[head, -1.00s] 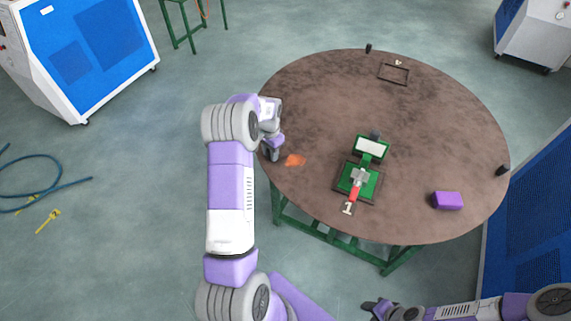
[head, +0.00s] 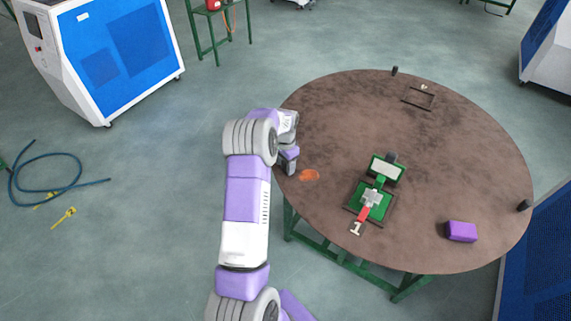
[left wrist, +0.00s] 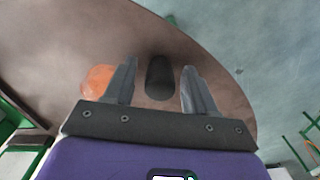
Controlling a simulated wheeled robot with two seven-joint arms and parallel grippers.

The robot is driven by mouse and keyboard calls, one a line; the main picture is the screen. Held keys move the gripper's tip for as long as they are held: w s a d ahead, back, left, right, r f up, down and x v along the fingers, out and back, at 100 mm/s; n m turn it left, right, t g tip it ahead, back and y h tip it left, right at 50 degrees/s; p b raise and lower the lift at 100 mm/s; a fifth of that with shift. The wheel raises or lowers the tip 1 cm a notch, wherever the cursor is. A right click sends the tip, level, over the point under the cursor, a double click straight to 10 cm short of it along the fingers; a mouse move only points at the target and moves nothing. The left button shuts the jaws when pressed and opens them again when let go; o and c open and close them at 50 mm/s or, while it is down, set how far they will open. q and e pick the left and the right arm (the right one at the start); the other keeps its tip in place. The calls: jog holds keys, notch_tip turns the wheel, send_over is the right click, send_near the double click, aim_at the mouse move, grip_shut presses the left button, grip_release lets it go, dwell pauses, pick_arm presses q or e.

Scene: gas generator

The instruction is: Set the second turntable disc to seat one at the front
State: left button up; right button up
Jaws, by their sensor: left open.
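The round brown turntable disc (head: 440,160) carries a green fixture with a red handle (head: 372,200) at its front, beside a white "1" mark (head: 356,229). A frame outline with another mark (head: 418,98) lies at the far side. My left gripper (head: 289,168) is at the disc's left rim. In the left wrist view its open fingers (left wrist: 160,92) stand on either side of a short black post (left wrist: 160,78) on the disc, with a gap to each finger. My right gripper is out of view.
Other black posts stand at the far rim (head: 395,70) and right rim (head: 524,205). A blue and white cabinet (head: 110,50) stands at the upper left. A blue hose (head: 60,188) lies on the floor.

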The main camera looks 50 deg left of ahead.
pick_arm(q)
notch_tip(320, 180, up, 7)
jog(key=shift+r, duration=0.15)
dwell(0.7)
